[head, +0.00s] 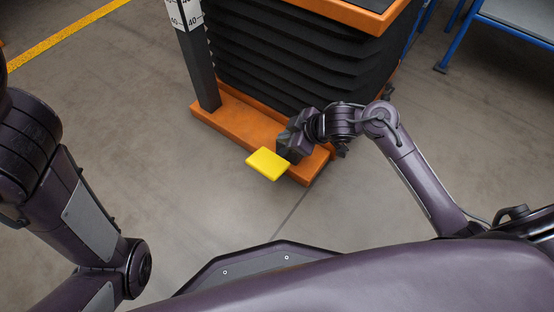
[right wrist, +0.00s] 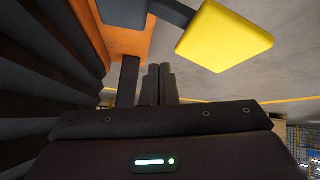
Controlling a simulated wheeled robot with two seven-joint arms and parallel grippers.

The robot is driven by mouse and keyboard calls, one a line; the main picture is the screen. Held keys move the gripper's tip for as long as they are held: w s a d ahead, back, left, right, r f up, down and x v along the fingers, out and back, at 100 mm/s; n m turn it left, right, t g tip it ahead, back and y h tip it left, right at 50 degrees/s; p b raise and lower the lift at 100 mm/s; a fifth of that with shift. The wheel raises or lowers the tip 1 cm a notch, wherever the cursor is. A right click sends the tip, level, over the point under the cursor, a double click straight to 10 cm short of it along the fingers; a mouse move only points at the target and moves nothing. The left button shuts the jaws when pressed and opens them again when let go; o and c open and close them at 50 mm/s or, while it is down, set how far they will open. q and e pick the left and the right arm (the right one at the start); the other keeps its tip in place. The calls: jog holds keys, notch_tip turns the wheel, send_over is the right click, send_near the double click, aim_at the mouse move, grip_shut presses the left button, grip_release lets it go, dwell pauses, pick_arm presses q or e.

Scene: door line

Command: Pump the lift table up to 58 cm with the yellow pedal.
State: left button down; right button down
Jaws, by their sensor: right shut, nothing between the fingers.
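The lift table (head: 368,14) has an orange top edge, black bellows (head: 290,70) and an orange base (head: 232,118). A scale post (head: 198,65) at its left shows 40 marks; its upper part is cut off, so the height cannot be read. The yellow pedal (head: 268,164) sticks out in front of the base; it also shows in the right wrist view (right wrist: 225,36). My right gripper (head: 284,146) is shut and empty, just behind and beside the pedal; its fingertips (right wrist: 160,72) point past it, and I cannot tell whether they touch. My left gripper is out of view.
A blue-framed bench (head: 510,22) stands at the upper right. A yellow floor line (head: 65,37) runs across the upper left. The concrete floor (head: 130,100) left of the table is clear.

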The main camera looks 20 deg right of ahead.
aim_at(281, 158)
jog(key=shift+s+a+f+b, duration=0.15)
jog(key=shift+a+f, duration=0.05)
jog(key=shift+f, duration=0.4)
jog(key=shift+s+a+f+b, duration=0.15)
jog(key=shift+a+f, duration=0.05)
jog(key=shift+f, duration=0.35)
jog(key=shift+f, duration=0.1)
dwell(1.2)
jog(key=shift+s+a+f, duration=0.1)
jog(key=shift+f, duration=0.2)
jog(key=shift+s+a+f+b, duration=0.2)
jog(key=shift+f, duration=0.4)
jog(key=shift+s+a+f+b, duration=0.2)
jog(key=shift+f, duration=0.4)
jog(key=shift+s+a+f+b, duration=0.2)
jog(key=shift+f, duration=0.4)
dwell(1.5)
jog(key=r+p, duration=0.3)
jog(key=w+d+r+p, duration=0.1)
jog(key=p, duration=0.1)
jog(key=shift+r, duration=0.2)
jog(key=shift+w+d, duration=0.1)
dwell(0.4)
